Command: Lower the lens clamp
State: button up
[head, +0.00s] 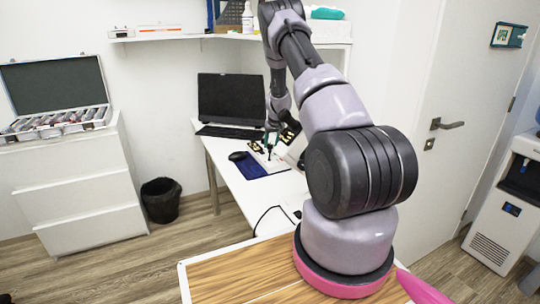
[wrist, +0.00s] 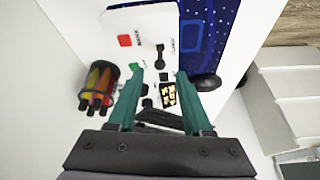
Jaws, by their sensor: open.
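My gripper (wrist: 160,78) is open, its two green fingers apart with black parts of a white device (wrist: 105,40) showing between and beyond them in the wrist view.
A cup of coloured pens (wrist: 100,85) stands left of the fingers. A blue starry mat (wrist: 222,30) and a black mouse (wrist: 205,82) lie to the right. A monitor (head: 231,98) and keyboard (head: 230,132) stand behind. A bin (head: 161,202) is on the floor.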

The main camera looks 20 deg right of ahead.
aim_at(270, 151)
jog(key=x, duration=0.8)
jog(key=shift+c, duration=0.3)
grip_shut()
